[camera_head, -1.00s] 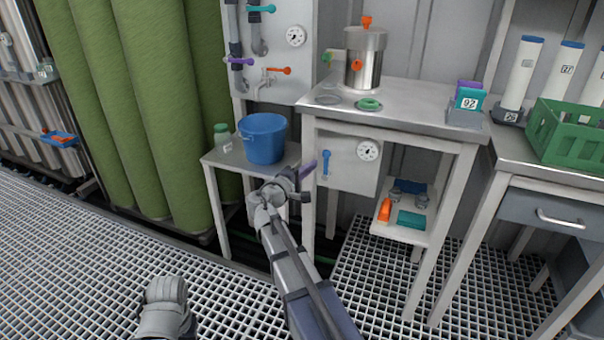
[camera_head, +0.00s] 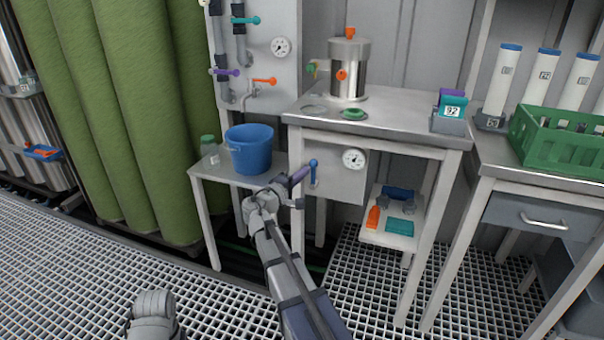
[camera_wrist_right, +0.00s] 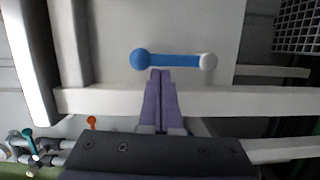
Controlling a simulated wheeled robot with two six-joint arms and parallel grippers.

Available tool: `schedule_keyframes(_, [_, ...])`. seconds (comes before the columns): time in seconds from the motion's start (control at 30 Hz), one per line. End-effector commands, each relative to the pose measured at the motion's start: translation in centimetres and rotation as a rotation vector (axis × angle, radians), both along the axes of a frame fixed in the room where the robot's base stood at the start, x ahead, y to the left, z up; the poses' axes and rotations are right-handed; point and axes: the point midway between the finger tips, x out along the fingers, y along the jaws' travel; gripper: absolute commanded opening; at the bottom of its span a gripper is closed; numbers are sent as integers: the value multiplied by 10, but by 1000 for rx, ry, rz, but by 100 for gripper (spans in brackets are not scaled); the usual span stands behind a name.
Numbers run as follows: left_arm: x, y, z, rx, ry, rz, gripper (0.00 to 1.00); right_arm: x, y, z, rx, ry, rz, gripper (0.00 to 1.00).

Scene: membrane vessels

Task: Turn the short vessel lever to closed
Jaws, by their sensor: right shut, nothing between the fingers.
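The blue lever (camera_head: 314,172) is on the pale panel under the steel bench, left of a round gauge. It stands upright with its knob at the top in the head view. In the right wrist view the lever (camera_wrist_right: 172,60) lies across the picture, blue knob at left and white pivot end at right. My right gripper (camera_head: 304,172) is shut and empty, its purple fingers (camera_wrist_right: 160,80) pointing at the lever. The fingertips are close beside the lever near the knob; I cannot tell whether they touch.
The short steel vessel (camera_head: 348,70) with orange and green fittings stands on the bench (camera_head: 410,122). A blue bucket (camera_head: 249,150) is on a low side table left of my right arm. The gauge (camera_head: 353,159) is right of the lever. A lower shelf (camera_head: 386,238) holds small items.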

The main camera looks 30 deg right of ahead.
Motion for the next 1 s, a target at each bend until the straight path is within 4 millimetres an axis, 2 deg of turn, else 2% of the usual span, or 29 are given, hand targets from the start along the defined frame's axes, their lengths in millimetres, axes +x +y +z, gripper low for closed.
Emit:
schedule_keyframes(0.57, [0,0,10,0,0,-2,50,-8,-6,4,80,-95,-4,0])
schedule_keyframes(1.0, [0,0,30,1,1,-2,50,-25,-21,7,295,-348,-3,0])
